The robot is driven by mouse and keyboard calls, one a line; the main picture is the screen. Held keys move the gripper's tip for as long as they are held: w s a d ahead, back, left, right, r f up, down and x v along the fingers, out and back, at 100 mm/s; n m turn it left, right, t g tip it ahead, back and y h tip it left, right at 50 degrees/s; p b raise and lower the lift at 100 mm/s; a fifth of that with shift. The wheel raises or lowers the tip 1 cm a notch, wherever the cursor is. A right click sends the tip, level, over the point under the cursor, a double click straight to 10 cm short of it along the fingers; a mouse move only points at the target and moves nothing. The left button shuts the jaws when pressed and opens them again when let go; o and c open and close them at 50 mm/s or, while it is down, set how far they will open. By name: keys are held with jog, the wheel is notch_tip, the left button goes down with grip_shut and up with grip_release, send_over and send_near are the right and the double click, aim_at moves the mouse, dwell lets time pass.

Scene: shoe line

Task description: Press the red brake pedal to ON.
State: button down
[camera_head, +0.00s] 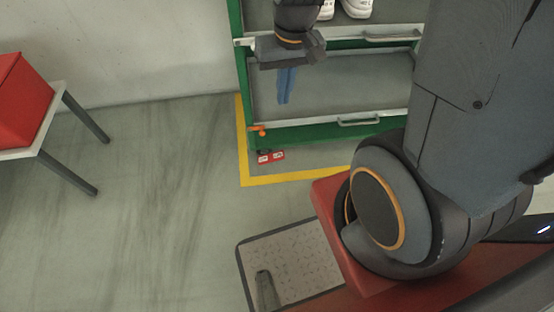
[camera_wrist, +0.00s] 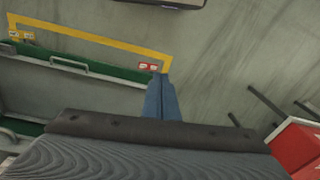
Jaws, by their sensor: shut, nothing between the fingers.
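The red brake pedal (camera_head: 271,157) shows as small red plates with white marks, low at the near left corner of the green rack (camera_head: 330,132). The red plates also show in the wrist view (camera_wrist: 148,66), just beyond my fingertips and slightly left. The marks are too small to read, so I cannot tell the pedal's position. My gripper (camera_head: 284,101) has its blue fingers shut and empty, pointing down in front of the rack's lower tray. In the head view it is above and a little right of the pedal, apart from it. The fingertips (camera_wrist: 160,76) show in the wrist view.
A small orange part (camera_head: 261,130) sits on the rack's corner just above the pedal. White shoes (camera_head: 355,8) stand on the upper shelf. Yellow tape (camera_head: 285,180) borders the rack on the floor. A table with a red box (camera_head: 20,100) is at left; floor between is clear.

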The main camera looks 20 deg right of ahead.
jog(key=w+f+b, duration=0.5)
jog(key=f+b, duration=0.3)
jog(key=f, duration=0.7)
jog(key=w+d+f+m+t+h+b, duration=0.1)
jog(key=w+f+b, duration=0.4)
jog(key=f, duration=1)
jog(key=w+d+f+m+t+h+b, duration=0.1)
jog(key=w+f+b, duration=0.4)
jog(key=f+b, duration=0.6)
jog(key=x, duration=0.4)
jog(key=shift+f, duration=0.25)
jog(key=shift+s, duration=0.15)
jog(key=b, duration=0.7)
send_over(279, 158)
jog(key=a, duration=0.1)
jog(key=f, duration=0.8)
jog(key=s+f, duration=0.1)
jog(key=f, duration=0.3)
jog(key=shift+a+f, duration=0.1)
jog(key=shift+f, duration=0.45)
jog(key=shift+d+f, duration=0.1)
jog(key=shift+d, duration=0.1)
